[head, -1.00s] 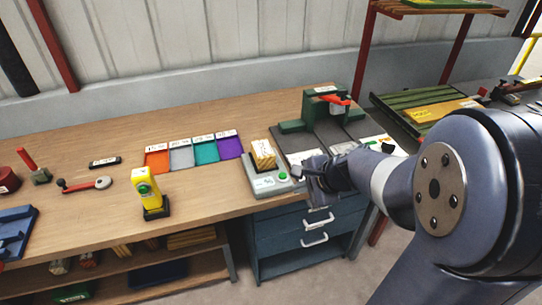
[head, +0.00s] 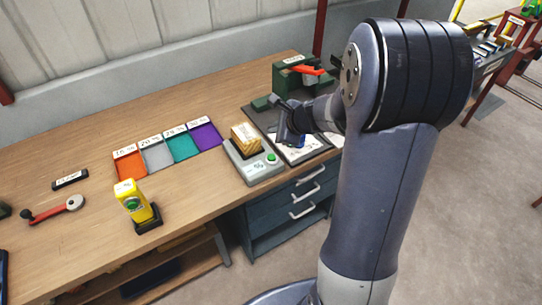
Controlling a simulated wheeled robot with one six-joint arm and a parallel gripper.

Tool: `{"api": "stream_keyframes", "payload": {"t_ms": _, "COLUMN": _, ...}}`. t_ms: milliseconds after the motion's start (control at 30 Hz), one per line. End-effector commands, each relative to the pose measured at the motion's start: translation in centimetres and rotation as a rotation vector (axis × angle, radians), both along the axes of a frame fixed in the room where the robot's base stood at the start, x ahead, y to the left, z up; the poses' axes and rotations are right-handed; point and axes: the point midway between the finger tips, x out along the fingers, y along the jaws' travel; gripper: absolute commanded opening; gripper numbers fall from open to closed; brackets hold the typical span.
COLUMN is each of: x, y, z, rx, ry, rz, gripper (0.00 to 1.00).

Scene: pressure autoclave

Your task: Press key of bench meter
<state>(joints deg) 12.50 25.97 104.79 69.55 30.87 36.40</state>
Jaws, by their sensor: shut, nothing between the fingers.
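The bench meter (head: 240,170) is a grey box near the front edge of the bench, with a small display on its front face. Its round green key (head: 271,159) is at the right of that face and is in plain view. A pale yellow wooden block (head: 246,137) sits in a dark holder on top of the meter. My gripper (head: 284,140) is shut and empty. In the picture it is above and to the right of the green key, in front of the papers and the green press. It appears apart from the key.
A green press (head: 290,77) with a red handle stands behind my gripper. Labelled orange, grey, teal and purple trays (head: 207,136) lie left of the meter. A yellow handheld device (head: 131,200) stands in a black base. Blue drawers (head: 275,215) are below.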

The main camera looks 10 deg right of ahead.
Motion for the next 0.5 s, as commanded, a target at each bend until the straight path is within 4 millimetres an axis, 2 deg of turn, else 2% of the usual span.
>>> {"api": "stream_keyframes", "payload": {"t_ms": 267, "x": 0.0, "y": 0.0, "z": -2.5, "rx": -0.001, "ry": 0.002, "rz": 0.001, "gripper": 0.00}}
{"api": "stream_keyframes", "payload": {"t_ms": 500, "x": 0.0, "y": 0.0, "z": -6.0, "rx": -0.001, "ry": 0.002, "rz": 0.001, "gripper": 0.00}}
